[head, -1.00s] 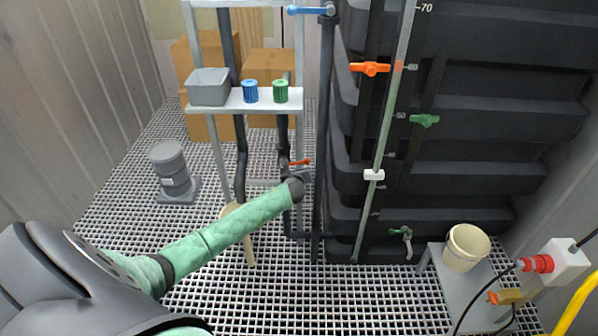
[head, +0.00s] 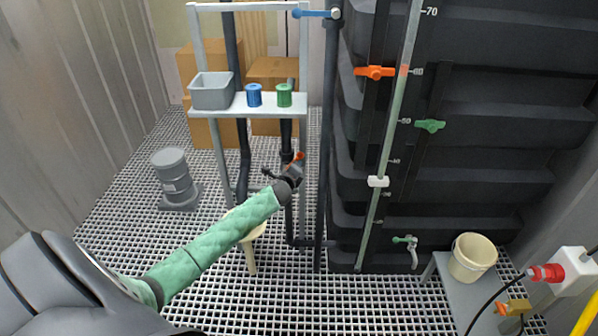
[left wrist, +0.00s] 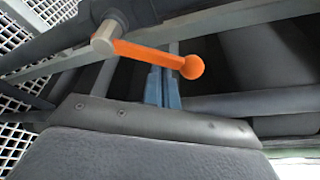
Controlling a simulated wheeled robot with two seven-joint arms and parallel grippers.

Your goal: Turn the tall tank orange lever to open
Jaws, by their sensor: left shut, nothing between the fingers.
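An orange lever (head: 296,157) with a ball end sits on a dark pipe below the white shelf in the head view. The left wrist view shows this lever (left wrist: 150,55) close up, running from a metal hub to its ball. My left gripper (head: 287,172) is right at this lever in the head view, partly hidden by its own wrist. In the left wrist view its blue fingers (left wrist: 163,88) are shut and empty, just below the lever; I cannot tell whether they touch. Another orange handle (head: 374,72) is on the big black tank (head: 480,90). My right gripper is not in view.
The shelf (head: 240,105) carries a grey bin (head: 212,91), a blue cap (head: 254,95) and a green cap (head: 284,95). A blue lever (head: 315,13) is above. A beige bucket (head: 472,257) stands right.

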